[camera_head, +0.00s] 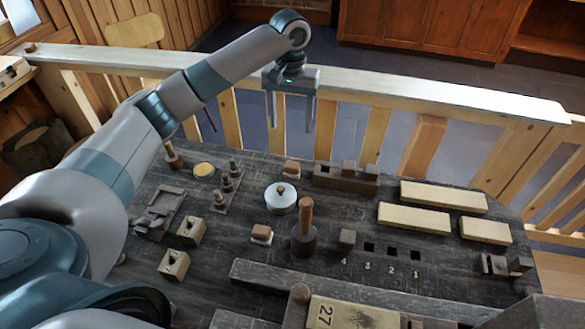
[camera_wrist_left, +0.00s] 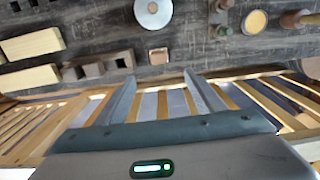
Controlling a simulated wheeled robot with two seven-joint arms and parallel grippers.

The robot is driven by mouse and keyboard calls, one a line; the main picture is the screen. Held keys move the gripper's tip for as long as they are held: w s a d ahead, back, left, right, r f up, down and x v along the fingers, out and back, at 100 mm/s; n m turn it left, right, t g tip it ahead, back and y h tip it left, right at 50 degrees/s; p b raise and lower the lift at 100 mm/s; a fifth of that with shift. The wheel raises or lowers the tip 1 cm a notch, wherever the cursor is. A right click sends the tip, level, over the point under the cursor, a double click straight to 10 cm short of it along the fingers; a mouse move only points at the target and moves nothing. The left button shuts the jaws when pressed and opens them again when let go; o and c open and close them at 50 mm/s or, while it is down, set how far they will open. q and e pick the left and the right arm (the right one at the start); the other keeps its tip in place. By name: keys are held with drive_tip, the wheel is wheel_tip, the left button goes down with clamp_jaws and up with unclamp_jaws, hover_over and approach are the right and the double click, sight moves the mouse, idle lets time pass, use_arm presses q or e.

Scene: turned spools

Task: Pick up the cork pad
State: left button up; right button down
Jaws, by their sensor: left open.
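A small block with a brown, cork-like top and paler sides (camera_head: 292,167) lies near the far edge of the dark table. It also shows in the left wrist view (camera_wrist_left: 158,55), just beyond the fingertips and between their lines. A similar brown-topped block (camera_head: 261,233) lies nearer. I cannot tell for sure which one is the cork pad. My left gripper (camera_head: 289,127) is open and empty, fingers pointing down, above the far edge and apart from the block. It also shows in the left wrist view (camera_wrist_left: 159,77). My right gripper is not in view.
A white round lidded tin (camera_head: 281,198) and a wooden mallet (camera_head: 304,236) stand nearby. A slotted dark wooden block (camera_head: 346,178) is right of the far brown-topped block. Spools on a stand (camera_head: 226,184) and a yellow disc (camera_head: 204,169) are left. A pale railing (camera_head: 400,94) runs behind the table.

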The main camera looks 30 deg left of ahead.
use_arm(q)
drive_tip(key=p, duration=0.4)
hover_over(292, 164)
wheel_tip(292, 164, down, 11)
drive_tip(key=shift+a+f, duration=0.1)
drive_tip(key=shift+a, duration=0.05)
drive_tip(key=shift+f, duration=0.55)
drive_tip(key=shift+s+f+p, duration=0.1)
drive_tip(key=shift+f+p, duration=0.55)
drive_tip(key=shift+f, duration=0.1)
drive_tip(key=shift+f+p, duration=0.55)
drive_tip(key=shift+f, duration=1.3)
drive_tip(key=shift+c, duration=0.5)
drive_tip(key=c, duration=1)
